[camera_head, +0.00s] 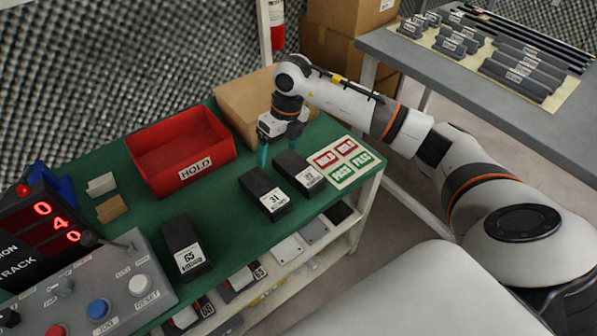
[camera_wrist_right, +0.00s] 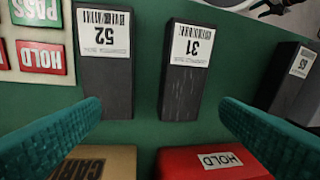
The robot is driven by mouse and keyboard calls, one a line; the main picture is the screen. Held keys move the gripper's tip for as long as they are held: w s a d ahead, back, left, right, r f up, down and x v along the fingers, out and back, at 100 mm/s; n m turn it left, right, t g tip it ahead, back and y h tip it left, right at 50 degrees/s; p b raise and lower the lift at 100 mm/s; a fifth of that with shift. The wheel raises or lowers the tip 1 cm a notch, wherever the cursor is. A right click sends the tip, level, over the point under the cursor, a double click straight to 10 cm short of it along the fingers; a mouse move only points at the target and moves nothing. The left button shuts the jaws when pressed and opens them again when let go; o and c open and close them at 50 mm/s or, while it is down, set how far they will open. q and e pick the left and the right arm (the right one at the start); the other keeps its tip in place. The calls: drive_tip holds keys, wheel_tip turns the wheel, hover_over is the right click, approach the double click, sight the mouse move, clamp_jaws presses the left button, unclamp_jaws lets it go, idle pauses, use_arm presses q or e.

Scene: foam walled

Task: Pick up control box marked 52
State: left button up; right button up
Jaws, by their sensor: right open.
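The control box marked 52 (camera_head: 298,172) is black with a white label. It lies on the green table top (camera_head: 232,235) next to the card of HOLD and PASS labels. In the right wrist view the box (camera_wrist_right: 104,75) is upper left, with its 52 label upside down. My right gripper (camera_head: 279,146) is open and empty, above the table just behind the boxes. In its wrist view its two teal fingers stand wide apart at the lower left and lower right. The left gripper does not show.
A black box marked 31 (camera_head: 264,193) lies close beside box 52. Another black box (camera_head: 185,247) is farther left. A red HOLD bin (camera_head: 180,150) and a cardboard box (camera_head: 240,105) stand behind. The HOLD and PASS card (camera_head: 343,163) is right of box 52.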

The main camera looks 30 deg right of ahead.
drive_tip(key=d+r+h, duration=0.1)
drive_tip(key=d+h, duration=0.1)
drive_tip(key=d, duration=0.3)
hover_over(297, 166)
drive_tip(key=shift+m+g, duration=0.3)
drive_tip(key=shift+m, duration=0.1)
drive_tip(key=f, duration=0.5)
drive_tip(key=shift+s+f, duration=0.15)
drive_tip(key=shift+s, duration=0.05)
wheel_tip(297, 166, down, 6)
drive_tip(key=shift+b, duration=0.5)
drive_tip(key=shift+w+f, duration=0.1)
drive_tip(key=shift+f, duration=0.15)
drive_tip(key=c, duration=0.6)
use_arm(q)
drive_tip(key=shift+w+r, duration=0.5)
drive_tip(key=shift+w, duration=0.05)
use_arm(e)
drive_tip(key=shift+r, duration=0.1)
drive_tip(key=c, duration=0.7)
